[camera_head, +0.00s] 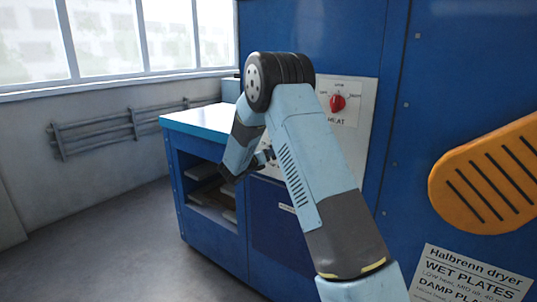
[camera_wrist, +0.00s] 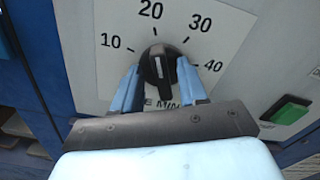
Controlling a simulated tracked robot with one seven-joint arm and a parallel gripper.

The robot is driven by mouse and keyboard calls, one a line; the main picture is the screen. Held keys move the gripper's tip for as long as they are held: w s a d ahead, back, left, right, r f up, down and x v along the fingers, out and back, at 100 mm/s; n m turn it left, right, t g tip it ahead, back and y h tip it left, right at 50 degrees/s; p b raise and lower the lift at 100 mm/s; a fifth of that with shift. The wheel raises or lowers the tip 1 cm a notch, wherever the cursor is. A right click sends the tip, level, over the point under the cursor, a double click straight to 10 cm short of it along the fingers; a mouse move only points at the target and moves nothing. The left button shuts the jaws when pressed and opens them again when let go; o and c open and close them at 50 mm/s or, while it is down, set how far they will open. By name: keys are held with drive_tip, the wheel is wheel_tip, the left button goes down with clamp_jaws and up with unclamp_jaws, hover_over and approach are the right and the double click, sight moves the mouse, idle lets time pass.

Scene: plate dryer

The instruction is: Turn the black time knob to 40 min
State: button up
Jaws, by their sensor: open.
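The black time knob (camera_wrist: 159,66) sits on a white dial plate (camera_wrist: 92,52) marked 10, 20, 30 and 40 in the wrist view. A pale line on the knob's face runs roughly up and down in the picture; which end is the pointer I cannot tell for sure. My gripper (camera_wrist: 161,82) is open, with one light-blue finger on each side of the knob. Whether the fingers touch it is unclear. In the head view my arm hides the time knob and most of the gripper.
A red heat knob (camera_head: 338,103) is on the blue dryer front in the head view. A green button (camera_wrist: 288,110) lies right of the dial in the wrist view. An orange slotted piece (camera_head: 488,178) and a text sign (camera_head: 470,275) are at right.

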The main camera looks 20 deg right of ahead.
drive_tip(key=shift+c, duration=0.2)
clamp_jaws()
drive_tip(key=shift+m, duration=0.3)
drive_tip(key=shift+s+d+f+m, duration=0.1)
drive_tip(key=shift+s+f+m, duration=0.05)
drive_tip(key=shift+m, duration=3.05)
drive_tip(key=shift+s+d+f+m, duration=0.1)
drive_tip(key=shift+s+d+m, duration=0.1)
drive_tip(key=shift+m, duration=3)
drive_tip(key=shift+s+d+f+m, duration=0.1)
drive_tip(key=shift+s+f+m, duration=0.05)
drive_tip(key=shift+m, duration=3.05)
